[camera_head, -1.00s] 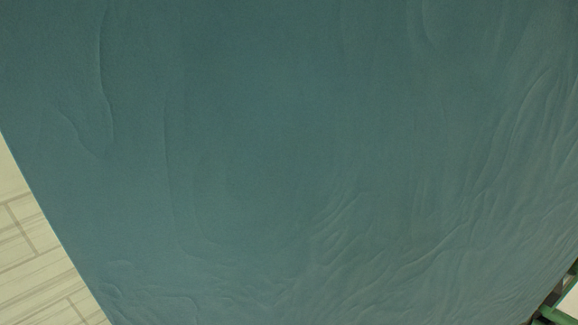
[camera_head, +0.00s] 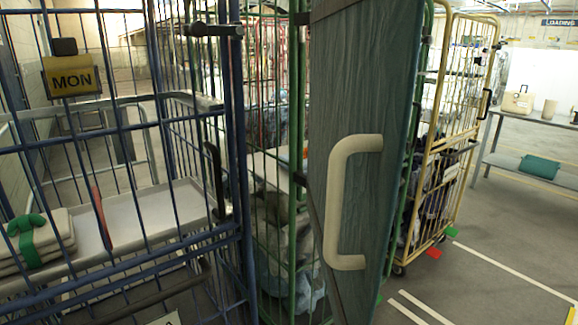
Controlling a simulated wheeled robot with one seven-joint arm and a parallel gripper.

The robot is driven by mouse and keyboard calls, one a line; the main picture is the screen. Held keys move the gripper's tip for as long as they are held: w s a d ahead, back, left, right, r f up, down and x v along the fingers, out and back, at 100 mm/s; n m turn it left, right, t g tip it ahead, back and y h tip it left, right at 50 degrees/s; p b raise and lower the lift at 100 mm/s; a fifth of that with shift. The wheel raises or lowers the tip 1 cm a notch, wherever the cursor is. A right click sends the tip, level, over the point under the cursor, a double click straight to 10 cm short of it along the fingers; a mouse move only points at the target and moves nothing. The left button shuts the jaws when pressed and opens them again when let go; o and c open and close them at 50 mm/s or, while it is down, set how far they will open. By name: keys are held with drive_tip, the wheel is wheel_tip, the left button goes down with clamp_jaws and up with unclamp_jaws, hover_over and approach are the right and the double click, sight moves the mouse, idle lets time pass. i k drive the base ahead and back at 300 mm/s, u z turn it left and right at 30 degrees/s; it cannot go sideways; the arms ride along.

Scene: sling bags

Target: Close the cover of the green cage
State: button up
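The green cage (camera_head: 293,120) stands in the middle, between a blue cage and a yellow one. Its cover is a dark teal panel (camera_head: 350,95) with a pale beige C-shaped handle (camera_head: 338,205). The panel stands upright, angled across the right part of the cage front, and its lower end runs out of the picture. To its left, the green bars and part of the load inside (camera_head: 280,225) show, so the cover looks partly open. The panel hides the rest of the inside. My gripper is not in view.
The yellow cage (camera_head: 443,140) is at right behind the panel. Floor (camera_head: 500,235) is free at right, before a table (camera_head: 535,125).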

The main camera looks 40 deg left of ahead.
sight(364, 54)
drive_tip(key=u, duration=1.85)
drive_tip(key=k, duration=1)
drive_tip(key=u, duration=1)
drive_tip(key=i, duration=0.8)
drive_tip(key=u, duration=0.55)
